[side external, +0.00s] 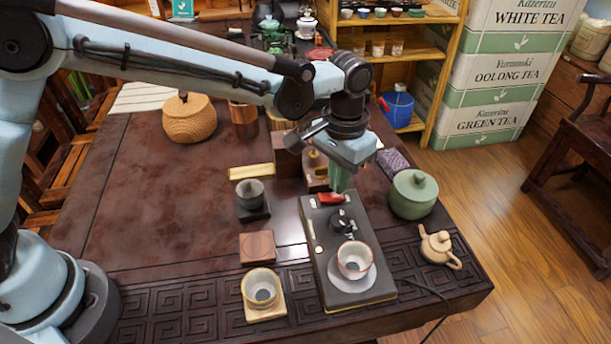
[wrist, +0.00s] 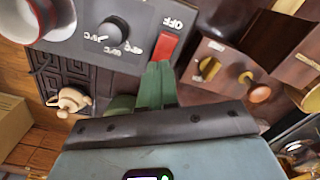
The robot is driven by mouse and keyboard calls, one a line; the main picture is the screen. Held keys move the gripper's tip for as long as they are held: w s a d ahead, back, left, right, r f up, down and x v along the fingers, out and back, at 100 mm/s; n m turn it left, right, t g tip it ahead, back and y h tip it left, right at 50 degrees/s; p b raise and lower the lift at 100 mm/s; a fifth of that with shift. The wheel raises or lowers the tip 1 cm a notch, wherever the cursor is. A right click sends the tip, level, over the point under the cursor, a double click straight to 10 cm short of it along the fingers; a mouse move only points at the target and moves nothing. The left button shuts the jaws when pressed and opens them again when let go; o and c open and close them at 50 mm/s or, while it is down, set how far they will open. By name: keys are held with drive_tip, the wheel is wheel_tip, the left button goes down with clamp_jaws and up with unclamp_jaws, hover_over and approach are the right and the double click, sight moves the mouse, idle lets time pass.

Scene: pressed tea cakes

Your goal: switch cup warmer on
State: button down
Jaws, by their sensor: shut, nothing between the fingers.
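The cup warmer (side external: 325,252) is a dark rectangular unit on the table, with a red rocker switch (side external: 331,198) at its far end and a black knob (side external: 342,221) nearer its middle. A white cup with a red rim (side external: 354,260) sits on its round plate. In the wrist view the red switch (wrist: 164,48) lies beside the printed word OFF; its on or off state is unclear. My gripper (side external: 338,187) points down with green fingers, shut and empty, at the switch. In the wrist view the fingertips (wrist: 158,66) meet the switch's lower edge; contact is unclear.
A green lidded pot (side external: 412,196) and a small beige teapot (side external: 438,247) stand to the right. Wooden stands are behind the warmer.

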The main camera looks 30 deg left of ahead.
drive_tip(key=shift+r, duration=2.7)
drive_tip(key=s+a+r+n+t, duration=0.1)
drive_tip(key=s+a+r, duration=0.15)
drive_tip(key=a, duration=0.35)
drive_tip(key=s+a+r+t, duration=0.2)
drive_tip(key=a+r, duration=0.1)
drive_tip(key=a, duration=0.3)
drive_tip(key=s+a+f+n+t, duration=0.2)
drive_tip(key=s+a+t, duration=0.2)
drive_tip(key=s+a, duration=0.4)
drive_tip(key=a, duration=0.3)
drive_tip(key=shift+s+f, duration=0.35)
drive_tip(key=shift+s, duration=0.05)
